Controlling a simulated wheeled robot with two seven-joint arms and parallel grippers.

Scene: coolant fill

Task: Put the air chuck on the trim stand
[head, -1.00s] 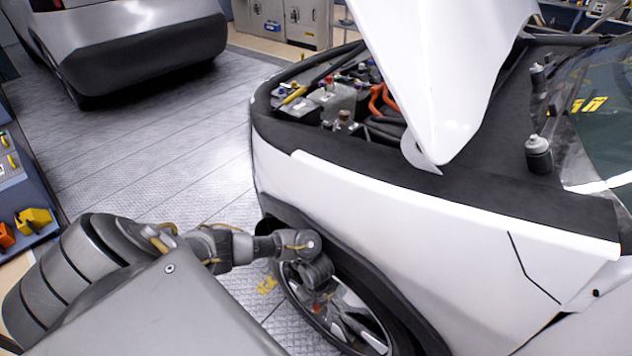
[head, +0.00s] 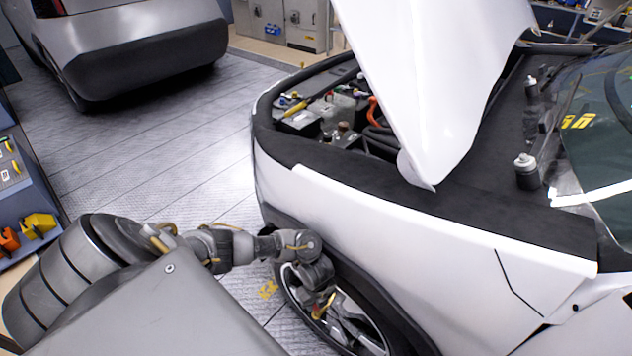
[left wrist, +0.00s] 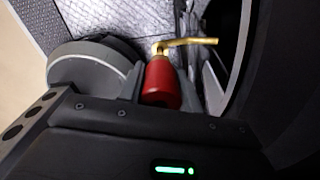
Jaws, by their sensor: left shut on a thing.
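The air chuck (left wrist: 160,82) shows in the left wrist view as a red body with a brass bent stem on top. My left gripper (left wrist: 162,92) is shut on its red body, a finger on each side. In the head view my left gripper (head: 320,298) is low in front of the white car's wheel, and the brass stem (head: 323,306) shows below it. I cannot tell whether the chuck touches the wheel. I cannot make out the trim stand in either view. My right gripper is not in view.
The white car (head: 430,235) with its hood (head: 415,85) raised fills the right. Its front wheel (head: 350,325) is close to my left gripper. A grey car (head: 140,50) stands at the back left. The floor (head: 150,150) between them is clear. A blue shelf (head: 25,205) stands at the left edge.

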